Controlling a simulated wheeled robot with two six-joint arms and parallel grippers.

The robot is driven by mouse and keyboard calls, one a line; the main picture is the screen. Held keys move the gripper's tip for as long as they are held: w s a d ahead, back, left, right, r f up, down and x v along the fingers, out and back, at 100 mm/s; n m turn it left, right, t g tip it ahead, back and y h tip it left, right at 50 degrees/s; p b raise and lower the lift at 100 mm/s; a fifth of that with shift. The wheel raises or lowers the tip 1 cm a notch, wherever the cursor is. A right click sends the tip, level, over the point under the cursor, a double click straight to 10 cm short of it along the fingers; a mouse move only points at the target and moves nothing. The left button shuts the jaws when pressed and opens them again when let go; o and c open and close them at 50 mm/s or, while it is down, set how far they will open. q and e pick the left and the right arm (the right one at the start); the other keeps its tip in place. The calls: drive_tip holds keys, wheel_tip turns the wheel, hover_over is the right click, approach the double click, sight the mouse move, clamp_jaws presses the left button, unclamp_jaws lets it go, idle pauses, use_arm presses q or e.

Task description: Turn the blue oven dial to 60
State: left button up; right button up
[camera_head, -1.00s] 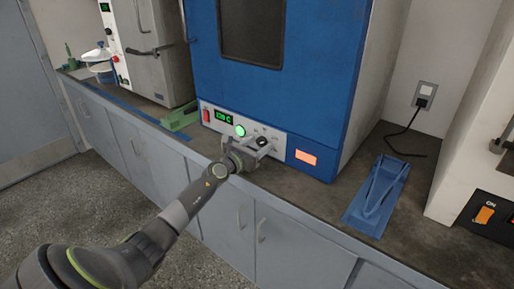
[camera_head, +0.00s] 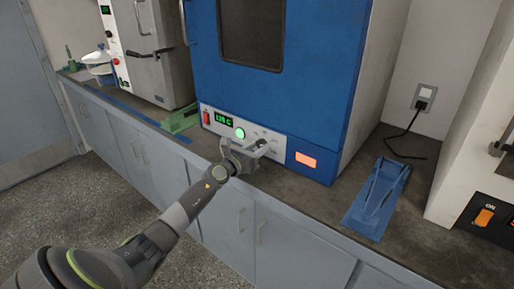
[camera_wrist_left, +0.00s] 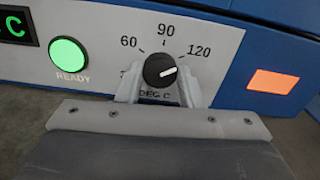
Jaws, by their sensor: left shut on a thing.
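The blue oven (camera_head: 300,100) stands on the counter with a white control panel low on its front. Its black dial (camera_wrist_left: 159,70) has a white pointer line aimed right and slightly up, roughly toward the 120 mark; the 60 mark is at its upper left. My left gripper (camera_head: 258,150) is at the panel, with one finger on each side of the dial, shut on it in the left wrist view (camera_wrist_left: 160,82). In the head view the gripper hides the dial. The green display (camera_head: 224,120) seems to read about 120 C, but its digits are small. My right gripper is out of view.
A lit green READY button (camera_wrist_left: 69,55) is left of the dial and a red switch (camera_head: 206,117) is farther left. An orange label (camera_head: 305,159) is to the right. A blue stand (camera_head: 378,200) lies on the counter at right, and a green one (camera_head: 180,121) at left.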

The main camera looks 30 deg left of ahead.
use_arm(q)
drive_tip(key=shift+n, duration=0.7)
drive_tip(key=shift+n+p, duration=0.4)
drive_tip(key=shift+p, duration=0.05)
drive_tip(key=n+p, duration=0.1)
drive_tip(key=n, duration=0.3)
drive_tip(key=shift+p, duration=0.35)
drive_tip(key=n+p, duration=0.1)
drive_tip(key=n, duration=0.3)
drive_tip(key=n+p, duration=0.1)
drive_tip(key=n, duration=0.2)
drive_tip(key=shift+n+p, duration=0.4)
drive_tip(key=n+p, duration=0.2)
drive_tip(key=n, duration=0.3)
drive_tip(key=shift+n+p, duration=1.05)
drive_tip(key=shift+n, duration=0.85)
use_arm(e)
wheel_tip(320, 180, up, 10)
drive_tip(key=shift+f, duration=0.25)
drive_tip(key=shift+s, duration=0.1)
